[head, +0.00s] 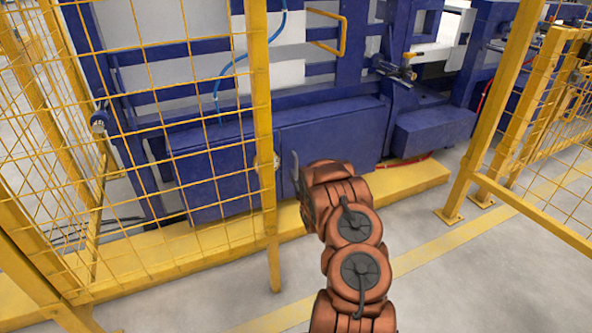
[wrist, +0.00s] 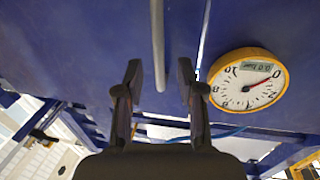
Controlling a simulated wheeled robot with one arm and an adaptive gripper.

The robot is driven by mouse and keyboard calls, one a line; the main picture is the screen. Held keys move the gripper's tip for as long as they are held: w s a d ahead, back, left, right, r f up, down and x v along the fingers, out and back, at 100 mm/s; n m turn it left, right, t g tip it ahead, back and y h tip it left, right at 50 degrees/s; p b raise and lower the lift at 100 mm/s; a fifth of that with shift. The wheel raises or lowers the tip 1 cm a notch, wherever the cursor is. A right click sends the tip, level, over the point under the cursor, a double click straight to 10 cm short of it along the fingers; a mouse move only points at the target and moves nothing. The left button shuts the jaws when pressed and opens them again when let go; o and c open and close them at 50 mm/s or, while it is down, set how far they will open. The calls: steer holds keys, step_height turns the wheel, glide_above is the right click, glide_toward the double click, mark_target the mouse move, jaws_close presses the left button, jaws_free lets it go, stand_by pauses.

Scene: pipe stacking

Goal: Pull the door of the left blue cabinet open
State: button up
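Low blue cabinet fronts run along the machine in the head view. One panel (head: 215,170) is behind the yellow mesh, and another panel (head: 335,135) is to its right, beyond my arm. My gripper (head: 299,182) is close to the blue front, partly hidden by my wrist. In the wrist view my gripper (wrist: 158,82) is open, with its two dark fingers apart. A grey bar handle (wrist: 158,40) on a blue door (wrist: 80,45) extends between the fingers, with visible gaps on both sides. A light seam between panels lies to the right of the handle.
A round yellow-rimmed gauge (wrist: 248,82) is close to the right finger in the wrist view. A yellow fence post (head: 264,130) and mesh stand left of my arm. A yellow floor beam (head: 410,178) runs below the cabinets. Grey floor is open at the right.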

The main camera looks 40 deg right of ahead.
mark_target(296, 168)
steer(key=shift+b+x, duration=0.75)
steer(key=shift+x, duration=1.45)
steer(key=shift+c, duration=0.3)
jaws_close()
